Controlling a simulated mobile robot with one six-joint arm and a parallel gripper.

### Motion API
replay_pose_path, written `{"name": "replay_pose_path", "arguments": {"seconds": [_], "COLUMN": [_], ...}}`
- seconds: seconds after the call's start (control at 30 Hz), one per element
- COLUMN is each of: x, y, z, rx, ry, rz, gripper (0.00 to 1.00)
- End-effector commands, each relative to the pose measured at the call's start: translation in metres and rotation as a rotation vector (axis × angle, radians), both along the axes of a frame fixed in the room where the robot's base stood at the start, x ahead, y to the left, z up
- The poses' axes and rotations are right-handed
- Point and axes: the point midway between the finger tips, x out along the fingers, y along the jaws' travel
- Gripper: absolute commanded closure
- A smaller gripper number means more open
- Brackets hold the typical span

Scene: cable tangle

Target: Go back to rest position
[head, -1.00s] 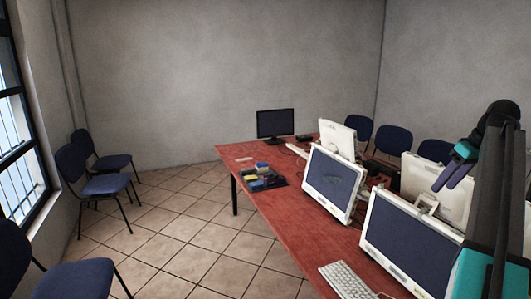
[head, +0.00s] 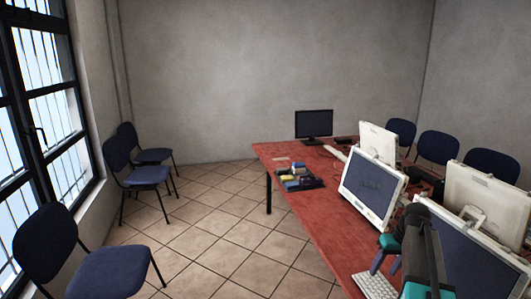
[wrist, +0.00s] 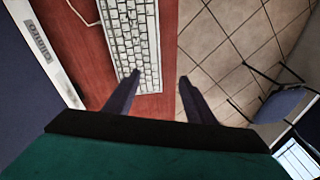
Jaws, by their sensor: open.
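My gripper (head: 386,264) shows at the lower right of the head view, over the near part of the red table (head: 325,215). In the wrist view its two dark fingers (wrist: 160,78) are apart with nothing between them. They are above the table's edge, with a white keyboard (wrist: 133,40) beyond the left finger. The keyboard also shows in the head view (head: 375,286), partly cut off by the frame and close to my gripper. I cannot tell the height of the fingers over the table.
White monitors (head: 372,188) stand along the table, close to my arm. A tray of coloured items (head: 300,180) and a black monitor (head: 314,124) are farther back. Blue chairs (head: 110,270) line the window side. Tiled floor (head: 215,225) is free left of the table.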

Motion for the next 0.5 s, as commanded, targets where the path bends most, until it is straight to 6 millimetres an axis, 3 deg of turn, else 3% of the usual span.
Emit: {"name": "replay_pose_path", "arguments": {"seconds": [0.1, 0.5], "x": [-0.011, -0.061], "y": [0.041, 0.154], "z": [-0.04, -0.149], "rx": [-0.009, -0.065], "ry": [0.031, 0.106], "rz": [-0.006, -0.031], "gripper": [0.5, 0.5]}}
